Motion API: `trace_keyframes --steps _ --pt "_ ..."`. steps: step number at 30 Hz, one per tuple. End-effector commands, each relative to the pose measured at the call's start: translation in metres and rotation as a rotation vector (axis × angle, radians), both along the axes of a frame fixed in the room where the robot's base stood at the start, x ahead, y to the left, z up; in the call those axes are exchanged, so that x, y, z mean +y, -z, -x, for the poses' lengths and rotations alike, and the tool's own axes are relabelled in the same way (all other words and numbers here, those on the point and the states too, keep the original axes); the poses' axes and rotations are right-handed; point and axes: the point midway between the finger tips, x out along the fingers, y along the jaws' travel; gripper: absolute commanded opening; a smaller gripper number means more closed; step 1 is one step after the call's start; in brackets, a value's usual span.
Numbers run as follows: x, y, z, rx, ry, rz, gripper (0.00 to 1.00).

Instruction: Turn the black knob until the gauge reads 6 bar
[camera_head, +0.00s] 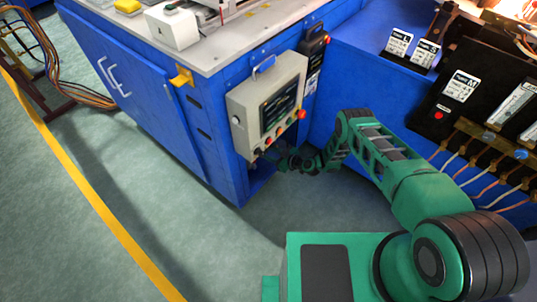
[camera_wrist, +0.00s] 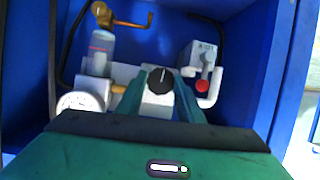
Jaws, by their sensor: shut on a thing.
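The black knob (camera_wrist: 160,81) sits in the middle of the wrist view, on a light grey fitting, with a white mark on its top. My gripper (camera_wrist: 160,95) has its two green fingers on either side of the knob and is shut on it. The round white gauge (camera_wrist: 80,102) is left of the knob, partly hidden by my gripper's body; its reading is too small to tell. In the head view my gripper (camera_head: 297,163) is low beside the blue cabinet, under the control panel, and the knob and gauge cannot be made out there.
A clear filter bowl (camera_wrist: 101,50) and brass fitting stand left of the knob; a grey box (camera_wrist: 199,57) with a red button (camera_wrist: 202,86) stands right. Blue walls enclose this space. The grey control panel (camera_head: 265,108) is just above my gripper. Open floor (camera_head: 150,190) lies left.

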Motion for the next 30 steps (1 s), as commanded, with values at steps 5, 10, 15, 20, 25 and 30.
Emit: trace_keyframes --steps 5,10,15,20,25,30 --pt "-0.001 0.0 -0.001 0.001 0.002 0.001 0.11" --pt "-0.001 0.0 -0.001 0.0 0.002 0.001 0.52" --pt "-0.001 0.0 -0.001 0.0 0.001 0.001 0.52" --pt "-0.003 -0.001 0.001 0.0 0.001 0.001 0.52" --pt "-0.018 -0.008 0.011 0.003 0.003 0.002 0.52" --pt "-0.043 -0.021 0.028 0.004 0.004 0.001 0.52"
